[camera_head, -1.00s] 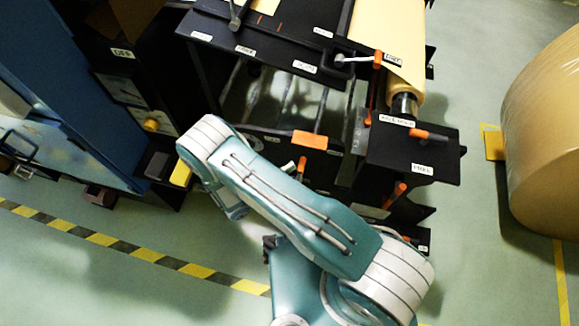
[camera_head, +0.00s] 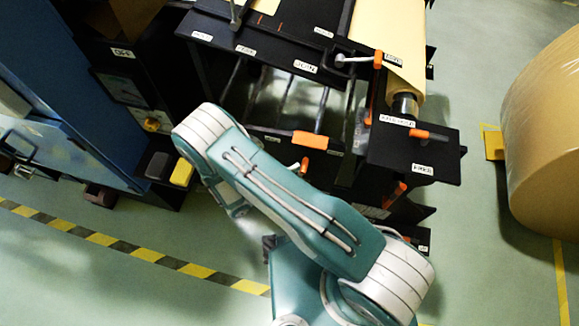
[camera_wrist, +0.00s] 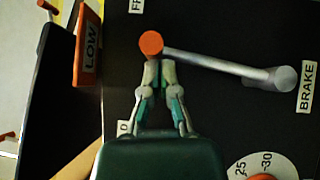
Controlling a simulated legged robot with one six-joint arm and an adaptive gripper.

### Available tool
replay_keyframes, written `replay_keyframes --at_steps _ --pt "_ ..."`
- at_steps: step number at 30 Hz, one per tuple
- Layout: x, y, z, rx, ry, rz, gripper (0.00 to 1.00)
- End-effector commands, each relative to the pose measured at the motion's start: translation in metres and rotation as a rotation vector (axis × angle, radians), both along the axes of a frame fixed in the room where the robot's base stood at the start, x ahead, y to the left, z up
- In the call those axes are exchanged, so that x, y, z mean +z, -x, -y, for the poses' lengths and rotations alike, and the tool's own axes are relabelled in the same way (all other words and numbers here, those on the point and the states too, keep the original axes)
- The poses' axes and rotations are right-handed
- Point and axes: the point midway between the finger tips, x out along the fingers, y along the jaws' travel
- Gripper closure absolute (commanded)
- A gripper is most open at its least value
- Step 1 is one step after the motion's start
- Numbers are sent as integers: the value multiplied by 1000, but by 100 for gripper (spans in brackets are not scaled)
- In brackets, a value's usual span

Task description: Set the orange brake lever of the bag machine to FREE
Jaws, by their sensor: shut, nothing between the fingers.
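In the wrist view the brake lever is a grey rod with a round orange knob (camera_wrist: 151,44) at its left end. Its pivot is at the right, beside the white BRAKE label (camera_wrist: 307,87). A label starting with "FR" (camera_wrist: 137,5) is cut off at the top edge, above the knob. Another label (camera_wrist: 124,128) is partly hidden at the left of my gripper. My gripper (camera_wrist: 156,72) is shut and empty, its fingertips right below the knob in the picture. I cannot tell whether they touch it. I cannot make out the gripper or this lever in the head view.
In the head view the black machine (camera_head: 420,150) has several other orange handles. A large kraft roll (camera_head: 548,135) stands at right.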

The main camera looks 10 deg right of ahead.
Motion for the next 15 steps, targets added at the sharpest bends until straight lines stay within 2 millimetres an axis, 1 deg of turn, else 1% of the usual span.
replay_keyframes --at_steps 1,8,15 --pt "1 0 2 -1 -23 8 100" --pt "1 5 14 -1 -15 5 100" --pt "0 12 32 -2 -175 62 100"
